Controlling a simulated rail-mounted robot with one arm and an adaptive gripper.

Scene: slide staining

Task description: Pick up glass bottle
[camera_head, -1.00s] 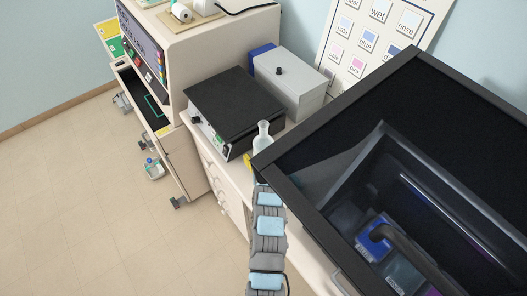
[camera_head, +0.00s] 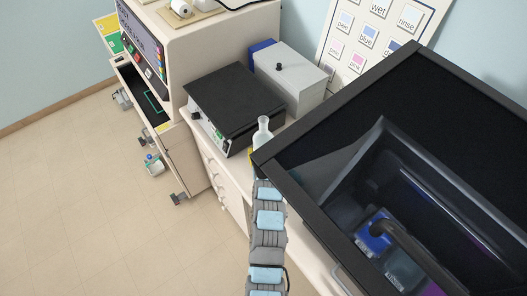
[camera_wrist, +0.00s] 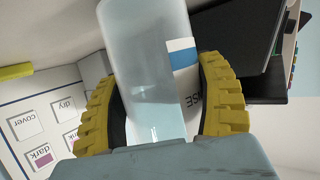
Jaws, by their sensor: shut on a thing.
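The glass bottle (camera_head: 263,134) is pale and translucent with a narrow neck. In the head view it stands upright beside the black-topped device, its lower part hidden by the dark hood edge and my arm. In the wrist view the bottle (camera_wrist: 150,60) fills the middle, with a white and blue label partly reading "SE" on its right side. My gripper (camera_wrist: 160,75) is shut on the bottle, with one yellow ridged finger on each side of it. In the head view only a bit of yellow finger shows. Whether the bottle touches the counter is hidden.
A large dark glass-fronted hood (camera_head: 400,150) stands close on the right. The black-topped device (camera_head: 235,100) and a grey box (camera_head: 290,75) are behind the bottle. A label board (camera_head: 375,35) leans on the wall. Open floor lies to the left.

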